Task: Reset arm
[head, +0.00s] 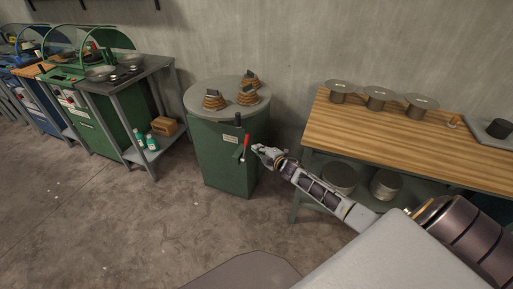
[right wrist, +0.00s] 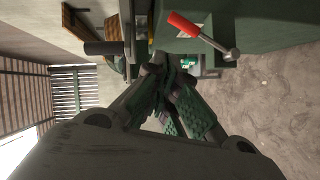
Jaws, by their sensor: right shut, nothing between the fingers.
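My right gripper (head: 257,149) is in front of the right side of a green round-topped cabinet (head: 222,160). It is shut and empty, and its closed fingers also show in the right wrist view (right wrist: 163,75). A red-handled lever (head: 246,142) on the cabinet is just left of the fingertips in the head view. In the right wrist view the red handle (right wrist: 186,24) is above the fingers, with a gap between them. My left gripper is not in view.
A wooden-topped table (head: 400,135) with discs on stands is at right. Green and blue workstations (head: 110,110) are at left. The floor (head: 120,225) in front is clear.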

